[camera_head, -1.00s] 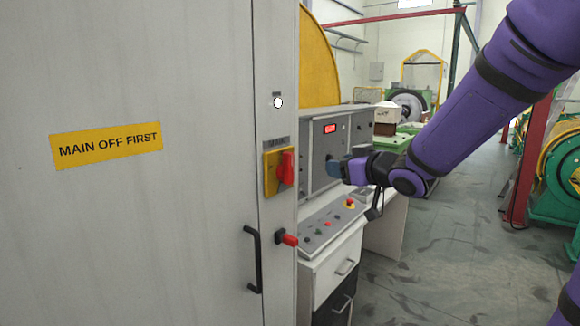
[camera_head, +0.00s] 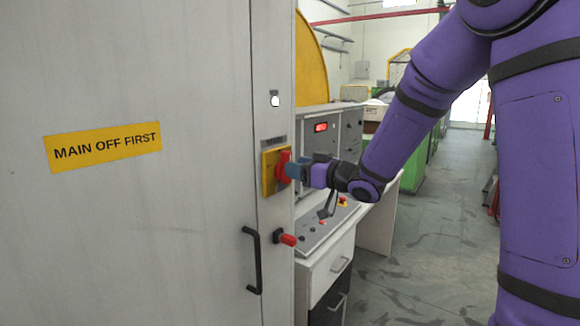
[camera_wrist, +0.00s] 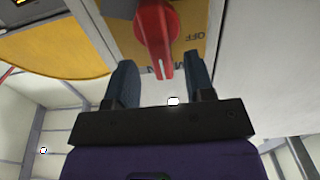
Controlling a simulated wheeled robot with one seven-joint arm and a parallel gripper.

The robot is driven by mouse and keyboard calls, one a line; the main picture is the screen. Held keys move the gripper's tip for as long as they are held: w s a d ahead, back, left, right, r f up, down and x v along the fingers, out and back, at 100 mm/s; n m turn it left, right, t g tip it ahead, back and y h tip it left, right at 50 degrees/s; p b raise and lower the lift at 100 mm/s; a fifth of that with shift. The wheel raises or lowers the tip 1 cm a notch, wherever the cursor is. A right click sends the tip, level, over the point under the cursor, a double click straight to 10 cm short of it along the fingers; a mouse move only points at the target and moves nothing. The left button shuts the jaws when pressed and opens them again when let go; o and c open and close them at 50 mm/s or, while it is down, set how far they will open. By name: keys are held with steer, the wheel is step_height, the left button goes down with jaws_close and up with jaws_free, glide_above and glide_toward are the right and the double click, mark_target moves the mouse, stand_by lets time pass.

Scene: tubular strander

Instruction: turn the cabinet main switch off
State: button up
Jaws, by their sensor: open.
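The main switch is a red rotary handle (camera_head: 283,167) on a yellow plate (camera_head: 267,180), mounted on the narrow right face of the grey cabinet (camera_head: 200,240). In the wrist view the red handle (camera_wrist: 157,35) stands out from the yellow plate (camera_wrist: 195,15), where the word OFF is readable. My gripper (camera_head: 292,170) is at the handle in the head view. In the wrist view my gripper (camera_wrist: 160,75) is open, one dark finger on each side of the handle's end. I cannot tell whether either finger touches it.
A white indicator lamp (camera_head: 275,101) is above the switch. A control desk (camera_head: 325,225) with buttons stands just behind. Open floor (camera_head: 420,250) lies to the right.

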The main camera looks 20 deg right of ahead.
steer(key=shift+x, duration=1.5)
jaws_close()
